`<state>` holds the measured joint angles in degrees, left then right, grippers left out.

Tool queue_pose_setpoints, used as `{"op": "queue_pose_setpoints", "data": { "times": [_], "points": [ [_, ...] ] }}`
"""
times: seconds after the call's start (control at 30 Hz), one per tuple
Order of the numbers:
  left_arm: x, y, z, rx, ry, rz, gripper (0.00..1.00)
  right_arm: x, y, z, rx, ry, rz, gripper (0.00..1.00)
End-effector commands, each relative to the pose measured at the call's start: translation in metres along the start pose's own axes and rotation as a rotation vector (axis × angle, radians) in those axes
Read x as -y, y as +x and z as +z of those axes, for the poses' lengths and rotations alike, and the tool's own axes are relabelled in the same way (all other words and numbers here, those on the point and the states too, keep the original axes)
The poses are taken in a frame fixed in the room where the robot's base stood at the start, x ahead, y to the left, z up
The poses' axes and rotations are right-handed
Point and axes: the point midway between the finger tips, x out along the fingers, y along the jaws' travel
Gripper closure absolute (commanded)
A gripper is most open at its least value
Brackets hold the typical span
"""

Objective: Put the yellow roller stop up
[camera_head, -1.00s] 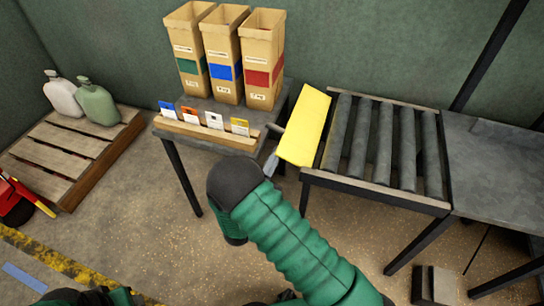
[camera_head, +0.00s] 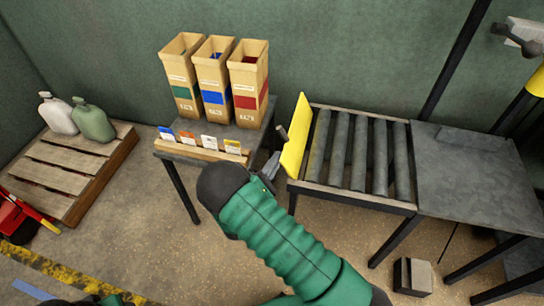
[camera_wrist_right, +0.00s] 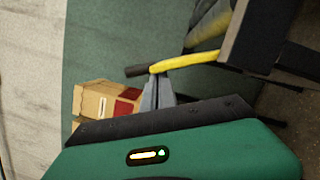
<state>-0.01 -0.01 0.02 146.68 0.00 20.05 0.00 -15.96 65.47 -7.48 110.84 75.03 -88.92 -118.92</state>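The yellow roller stop (camera_head: 294,138) stands steeply upright at the left end of the roller conveyor. A dark handle (camera_head: 281,133) sticks out to its left. In the right wrist view the stop shows edge-on as a yellow bar (camera_wrist_right: 187,62) with the dark handle (camera_wrist_right: 137,71) at its end. My right gripper (camera_head: 271,163) is just left of and below the stop. Its grey fingers (camera_wrist_right: 157,88) look close together, with tips at or very near the bar by the handle; contact is unclear. My left gripper is out of view.
The roller conveyor (camera_head: 410,207) joins a grey table (camera_head: 465,180) on the right. A small table left of the stop holds tall cartons (camera_head: 248,85) and a wooden card holder (camera_head: 200,151). A pallet (camera_head: 60,172) with two jugs stands further left.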

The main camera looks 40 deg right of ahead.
Motion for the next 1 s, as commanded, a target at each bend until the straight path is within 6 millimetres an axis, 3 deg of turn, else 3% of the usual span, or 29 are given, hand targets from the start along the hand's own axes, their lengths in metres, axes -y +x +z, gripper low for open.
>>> {"op": "queue_pose_setpoints", "data": {
  "times": [0.03, 0.1, 0.4, 1.0],
  "points": [
    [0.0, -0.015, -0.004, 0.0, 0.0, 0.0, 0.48, -0.01, 0.001, 0.007, 0.002, 0.037, -0.009, 1.0],
    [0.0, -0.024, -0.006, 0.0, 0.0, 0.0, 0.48, -0.012, 0.002, 0.012, 0.002, 0.1, -0.025, 1.0],
    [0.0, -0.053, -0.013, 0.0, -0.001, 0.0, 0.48, -0.009, 0.008, 0.036, 0.002, 0.329, -0.082, 1.0],
    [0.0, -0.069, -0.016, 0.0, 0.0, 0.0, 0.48, -0.001, 0.012, 0.051, 0.001, 0.363, -0.091, 1.0]
  ]
}}
